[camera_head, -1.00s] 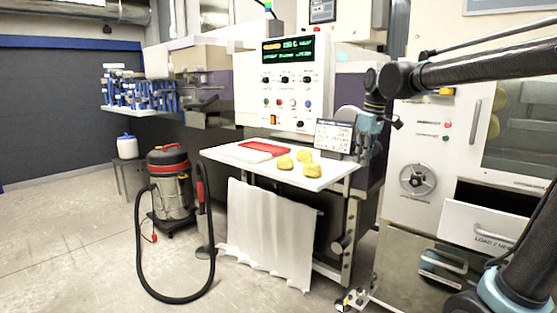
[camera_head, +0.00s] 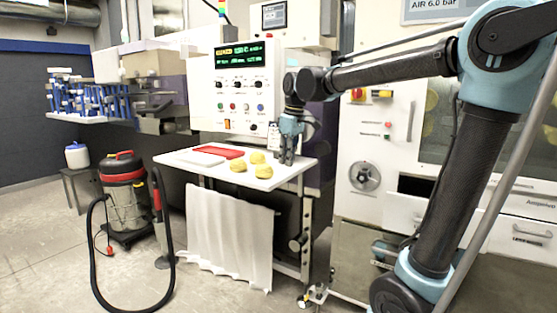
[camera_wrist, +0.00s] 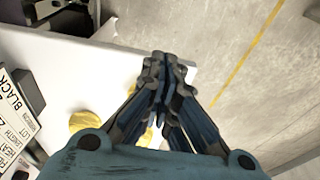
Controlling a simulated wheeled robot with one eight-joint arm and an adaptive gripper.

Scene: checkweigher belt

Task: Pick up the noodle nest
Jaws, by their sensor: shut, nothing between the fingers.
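Three yellow noodle nests sit close together on the white table (camera_head: 212,170): a back one (camera_head: 258,157), a left one (camera_head: 238,165) and a front right one (camera_head: 264,171). My gripper (camera_head: 287,162) points down over the table's right end, just right of the nests. Its fingers are together and empty. In the wrist view my gripper (camera_wrist: 160,60) is near the table's corner. A yellow nest (camera_wrist: 83,121) shows left of the fingers. More yellow shows beside and behind the fingers, partly hidden. I cannot match these to the head view with certainty.
A red tray (camera_head: 222,152) and a white slab (camera_head: 195,158) lie on the table's left part. A label display (camera_wrist: 15,110) stands at the table's left in the wrist view. A control panel (camera_head: 238,85) rises behind. A vacuum cleaner (camera_head: 125,190) stands on the floor at left.

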